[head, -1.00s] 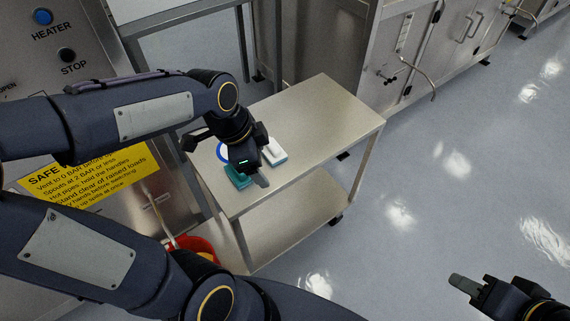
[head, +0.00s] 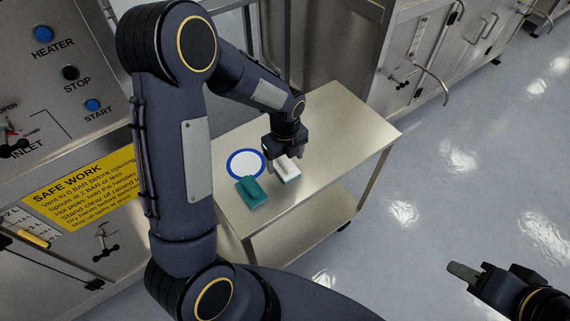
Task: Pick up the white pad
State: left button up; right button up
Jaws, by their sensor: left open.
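The white pad (head: 287,170) lies on the steel cart top (head: 338,120), to the right of a teal pad (head: 251,193). My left gripper (head: 283,164) is open and points down right at the white pad, partly covering its far side. I cannot tell whether the fingers touch the pad. My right gripper (head: 462,272) shows at the lower right, over the floor and far from the cart. Its jaw opening cannot be made out.
A round white disc with a blue rim (head: 246,163) lies on the cart behind the teal pad. A steel control panel with a yellow safety sign (head: 80,185) stands at the left. The cart's right part is bare. Steel cabinets (head: 425,50) stand behind.

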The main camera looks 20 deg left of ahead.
pick_arm(q)
notch_tip(320, 180, down, 2)
jog(key=shift+f, duration=0.1)
jog(key=c, duration=1)
jog(key=shift+c, duration=0.2)
